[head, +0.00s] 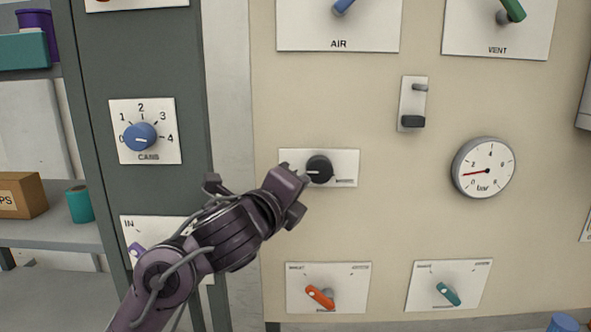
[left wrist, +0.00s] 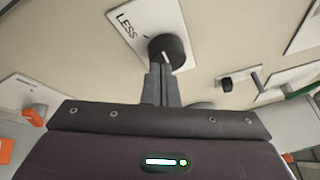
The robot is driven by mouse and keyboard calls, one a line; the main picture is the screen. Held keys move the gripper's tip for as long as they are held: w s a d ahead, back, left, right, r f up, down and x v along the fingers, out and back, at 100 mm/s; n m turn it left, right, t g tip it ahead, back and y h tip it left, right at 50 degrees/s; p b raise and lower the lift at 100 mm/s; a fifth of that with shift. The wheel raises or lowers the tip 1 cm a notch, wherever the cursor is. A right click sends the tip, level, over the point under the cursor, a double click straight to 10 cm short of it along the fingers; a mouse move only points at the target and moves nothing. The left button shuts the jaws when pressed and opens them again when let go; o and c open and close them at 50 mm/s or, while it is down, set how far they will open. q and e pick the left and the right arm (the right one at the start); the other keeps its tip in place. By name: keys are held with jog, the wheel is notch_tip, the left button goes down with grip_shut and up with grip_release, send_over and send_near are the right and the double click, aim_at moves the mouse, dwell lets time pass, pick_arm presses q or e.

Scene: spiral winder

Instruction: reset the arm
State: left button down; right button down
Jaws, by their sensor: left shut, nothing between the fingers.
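My left gripper (head: 296,172) is shut and empty in front of the beige panel, with its fingertips at the left side of a black knob (head: 320,168). In the left wrist view the shut fingers (left wrist: 161,84) point at the same knob (left wrist: 168,48), which has a white pointer line. I cannot tell whether the tips touch it. The knob's white plate (head: 346,168) is partly hidden by my gripper; the word LESS shows on it in the wrist view. My left arm reaches in from the bottom left. My right gripper is not in view.
A blue CANS knob (head: 141,137) is on the dark post at left. A round bar gauge (head: 483,168) and a small black-handled switch (head: 412,121) are at right. Orange (head: 320,297) and teal (head: 447,293) levers sit below. The IN plate (head: 150,228) is partly behind my arm.

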pick_arm(q)
jog(key=s+a+f+n+g+y, duration=0.1)
jog(key=s+a+f+n+y, duration=0.15)
jog(key=f+n, duration=0.4)
jog(key=s+a+f+n+g+y, duration=0.1)
jog(key=s+a+f+n+g, duration=0.2)
jog(key=f, duration=0.7)
jog(key=s+a+f+n+y, duration=0.2)
jog(key=a+f+n, duration=0.3)
jog(key=f, duration=0.3)
jog(key=s+a+f+n+g+y, duration=0.1)
jog(key=s+a+f+n+g, duration=0.4)
jog(key=s+f, duration=0.4)
jog(key=s+a+f+n+g+y, duration=0.1)
jog(key=s+a+f+n+g, duration=0.25)
jog(key=s+f+n, duration=0.55)
jog(key=s+f+m+b, duration=0.2)
jog(key=s+f+b, duration=0.15)
jog(key=f, duration=2.65)
jog(key=s+a+f+g, duration=0.1)
jog(key=s+a+f, duration=0.1)
jog(key=s+f, duration=0.8)
jog(key=s+a+f+g+b, duration=0.1)
jog(key=s+a+f, duration=0.1)
jog(key=s+f, duration=0.8)
jog(key=shift+s+a+f, duration=0.25)
jog(key=shift+s+f, duration=0.15)
jog(key=shift+f, duration=0.1)
